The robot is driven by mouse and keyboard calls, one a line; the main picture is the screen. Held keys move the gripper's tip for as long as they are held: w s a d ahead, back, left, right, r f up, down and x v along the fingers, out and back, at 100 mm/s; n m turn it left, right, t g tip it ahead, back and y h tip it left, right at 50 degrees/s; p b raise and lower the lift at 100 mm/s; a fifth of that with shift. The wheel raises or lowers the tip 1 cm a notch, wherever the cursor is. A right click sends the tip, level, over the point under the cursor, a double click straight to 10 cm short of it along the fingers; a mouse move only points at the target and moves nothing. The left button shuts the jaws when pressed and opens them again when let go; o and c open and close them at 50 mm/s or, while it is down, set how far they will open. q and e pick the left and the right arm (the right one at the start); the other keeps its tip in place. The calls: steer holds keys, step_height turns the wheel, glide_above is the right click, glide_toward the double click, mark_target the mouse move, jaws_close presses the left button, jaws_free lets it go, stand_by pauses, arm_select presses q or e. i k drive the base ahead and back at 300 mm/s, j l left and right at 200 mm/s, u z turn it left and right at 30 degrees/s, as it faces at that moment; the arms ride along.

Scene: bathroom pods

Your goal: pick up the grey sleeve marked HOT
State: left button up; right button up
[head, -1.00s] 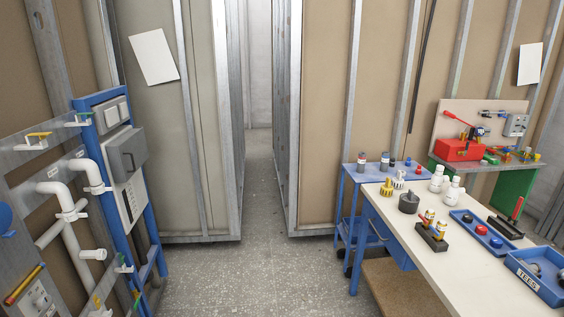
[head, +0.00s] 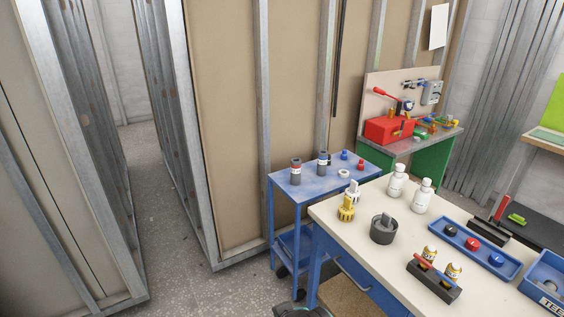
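Two dark grey sleeves stand upright on the top of a blue trolley (head: 300,184). One sleeve with a red band at its top (head: 295,170) is on the left. The other sleeve with a blue band at its top (head: 322,163) is just to its right and a little farther back. Each carries a pale label, too small to read, so I cannot tell by lettering which is marked HOT.
A white ring (head: 344,174) and small red and blue caps share the trolley. A cream workbench (head: 380,262) with bottles, a dark pot (head: 383,231) and a blue tray (head: 478,250) stands in front, right. Bare floor (head: 185,275) lies left of the trolley, beside framed wall panels.

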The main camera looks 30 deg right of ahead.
mark_target(295, 163)
steer(key=i+z, duration=0.25)
steer(key=i, duration=0.2)
steer(key=i+j+z, duration=0.1)
steer(key=i+z, duration=0.15)
steer(key=i, duration=0.15)
steer(key=i+z, duration=0.25)
steer(key=z, duration=0.15)
steer(key=i+j+z, duration=0.1)
steer(key=i+z, duration=0.15)
steer(key=z, duration=0.15)
steer(key=i+j+z, duration=0.15)
steer(key=z, duration=0.25)
steer(key=i+j+z, duration=0.25)
steer(key=z, duration=0.15)
